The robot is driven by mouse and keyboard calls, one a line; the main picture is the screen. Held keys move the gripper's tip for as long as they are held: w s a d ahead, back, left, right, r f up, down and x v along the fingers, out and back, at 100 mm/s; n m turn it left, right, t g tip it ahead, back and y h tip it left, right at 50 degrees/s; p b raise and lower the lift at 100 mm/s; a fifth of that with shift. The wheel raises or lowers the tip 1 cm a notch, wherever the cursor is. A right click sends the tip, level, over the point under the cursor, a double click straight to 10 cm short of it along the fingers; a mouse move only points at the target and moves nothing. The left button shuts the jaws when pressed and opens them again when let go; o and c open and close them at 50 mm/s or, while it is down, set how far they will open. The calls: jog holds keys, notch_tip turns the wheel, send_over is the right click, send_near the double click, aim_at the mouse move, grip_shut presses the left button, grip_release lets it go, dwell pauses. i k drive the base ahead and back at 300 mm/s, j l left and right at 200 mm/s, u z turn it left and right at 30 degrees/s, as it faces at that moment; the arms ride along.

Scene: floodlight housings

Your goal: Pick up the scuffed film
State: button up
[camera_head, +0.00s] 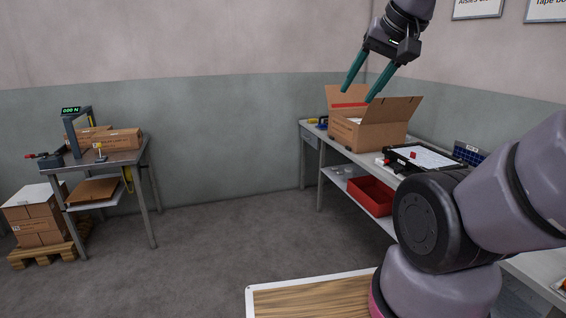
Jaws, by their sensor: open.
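My gripper (359,95) is open, with its two teal fingers pointing down. In the picture it is in front of or above an open cardboard box (384,134) on the right-hand bench. Its fingers look empty, and how far they are from the box is hard to tell. I cannot make out a scuffed film for certain. Most of the box's inside is hidden by its walls and flaps.
The bench (342,152) also holds a black-framed tray (424,158) and small yellow items. A red bin (371,195) sits on its lower shelf. At left stand a table (107,159) with boxes and a pallet (45,252) of cartons. The floor between is clear.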

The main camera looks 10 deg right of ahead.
aim_at(426, 158)
jog(key=i+j+z, duration=0.15)
jog(key=i, duration=0.9)
jog(key=i+z, duration=0.35)
jog(key=z, duration=0.15)
jog(key=i+z, duration=0.5)
jog(key=i+l+z, duration=0.1)
jog(key=i+z, duration=0.15)
jog(key=z, duration=0.15)
jog(key=i+z, duration=0.25)
jog(key=z, duration=0.15)
